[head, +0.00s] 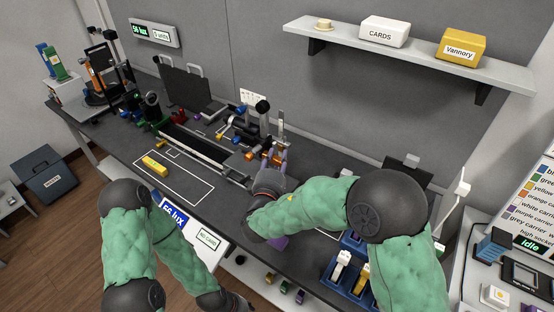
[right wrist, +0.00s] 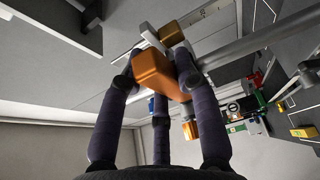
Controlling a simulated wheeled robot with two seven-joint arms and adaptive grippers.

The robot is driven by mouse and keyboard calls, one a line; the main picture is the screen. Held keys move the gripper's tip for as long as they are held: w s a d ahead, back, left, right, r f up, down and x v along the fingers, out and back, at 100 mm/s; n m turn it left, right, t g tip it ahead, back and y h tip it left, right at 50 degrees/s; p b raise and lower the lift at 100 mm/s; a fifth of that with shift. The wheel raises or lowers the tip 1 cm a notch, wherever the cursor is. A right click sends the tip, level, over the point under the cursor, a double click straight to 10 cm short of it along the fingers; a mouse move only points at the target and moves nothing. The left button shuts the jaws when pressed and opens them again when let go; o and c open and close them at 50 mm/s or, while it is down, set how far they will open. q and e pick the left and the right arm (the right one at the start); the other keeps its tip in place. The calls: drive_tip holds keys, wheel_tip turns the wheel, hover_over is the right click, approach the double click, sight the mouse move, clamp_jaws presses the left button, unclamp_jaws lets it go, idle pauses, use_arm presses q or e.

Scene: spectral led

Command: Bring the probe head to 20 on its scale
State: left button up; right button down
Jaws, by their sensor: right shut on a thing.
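My right gripper (head: 279,162) is at the upright post with the scale (head: 281,122), in the middle of the bench. In the right wrist view its dark fingers (right wrist: 159,78) are closed around an orange block (right wrist: 158,70), which appears to be the probe head's grip. The pale scale strip (right wrist: 208,16) runs behind it, but its numbers are too small to read. The reading against the scale cannot be told. My left gripper (head: 232,303) is low at the bottom of the head view, mostly cut off, and its fingers are not clear.
A long dark rail (head: 195,145) and several coloured optical parts stand left of the post. A yellow block (head: 154,165) lies in a white outline. Blue holders (head: 345,280) stand at the front right; a shelf (head: 420,58) hangs above.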

wheel_tip(320, 180, down, 6)
drive_tip(key=b, duration=0.6)
drive_tip(key=shift+f, duration=0.25)
drive_tip(key=c, duration=0.9)
unclamp_jaws()
drive_tip(key=shift+r, duration=0.1)
drive_tip(key=s, duration=0.4)
drive_tip(key=s+a, duration=0.1)
drive_tip(key=s, duration=0.2)
drive_tip(key=s+a, duration=0.1)
drive_tip(key=s, duration=0.3)
drive_tip(key=shift+s+a, duration=0.1)
drive_tip(key=shift+s, duration=0.25)
